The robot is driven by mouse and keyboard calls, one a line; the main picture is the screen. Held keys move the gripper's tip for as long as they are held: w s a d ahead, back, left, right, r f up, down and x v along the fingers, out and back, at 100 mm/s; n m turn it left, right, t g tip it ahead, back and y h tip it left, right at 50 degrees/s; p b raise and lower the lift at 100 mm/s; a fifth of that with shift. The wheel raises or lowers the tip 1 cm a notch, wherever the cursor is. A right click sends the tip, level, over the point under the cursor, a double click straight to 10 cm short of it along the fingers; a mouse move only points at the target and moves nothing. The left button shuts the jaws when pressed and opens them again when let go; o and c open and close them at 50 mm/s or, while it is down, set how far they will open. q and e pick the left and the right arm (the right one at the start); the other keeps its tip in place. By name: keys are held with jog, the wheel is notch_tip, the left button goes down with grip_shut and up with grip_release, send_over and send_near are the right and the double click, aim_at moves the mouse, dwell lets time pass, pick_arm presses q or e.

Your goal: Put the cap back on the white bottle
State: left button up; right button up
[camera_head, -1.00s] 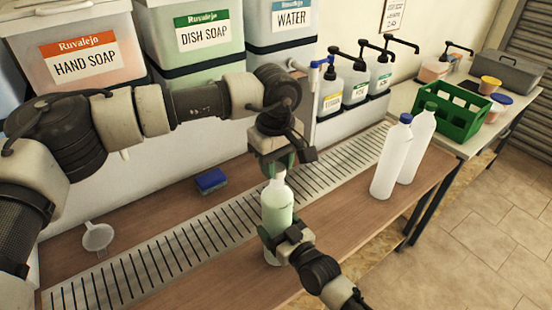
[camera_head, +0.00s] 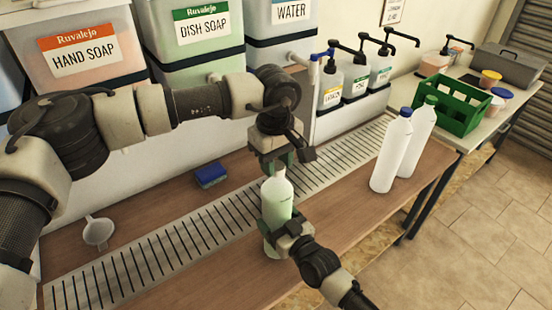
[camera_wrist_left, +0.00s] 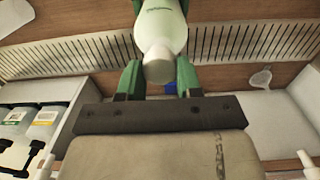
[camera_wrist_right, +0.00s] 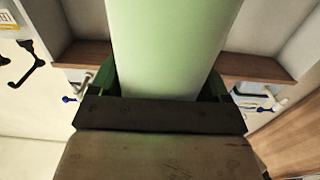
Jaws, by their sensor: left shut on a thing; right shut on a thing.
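The white bottle (camera_head: 277,200), translucent with pale green liquid inside, stands upright near the drain grate. My right gripper (camera_head: 286,236) is shut around its lower body; the right wrist view shows the bottle's wall (camera_wrist_right: 170,50) between the fingers. My left gripper (camera_head: 277,160) points down over the bottle's top, shut on the whitish cap (camera_wrist_left: 158,68). In the left wrist view the cap is in line with the bottle's shoulder (camera_wrist_left: 160,28). Whether it is seated on the neck I cannot tell; the fingers hide the joint in the head view.
Two white bottles, one with a blue cap (camera_head: 391,150) and one with a green cap (camera_head: 417,136), stand to the right. A blue sponge (camera_head: 210,175) and a white funnel (camera_head: 98,232) lie left. Large soap drums (camera_head: 206,45) line the back. A green crate (camera_head: 455,105) stands on the side table.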

pick_arm(q)
jog(key=shift+f, duration=0.3)
pick_arm(e)
jog(key=c, duration=0.5)
pick_arm(q)
jog(key=m, duration=0.7)
jog(key=shift+d, duration=0.1)
jog(key=m, duration=0.9)
jog(key=shift+d, duration=0.1)
pick_arm(e)
jog(key=shift+o, duration=0.2)
pick_arm(q)
jog(key=o, duration=0.9)
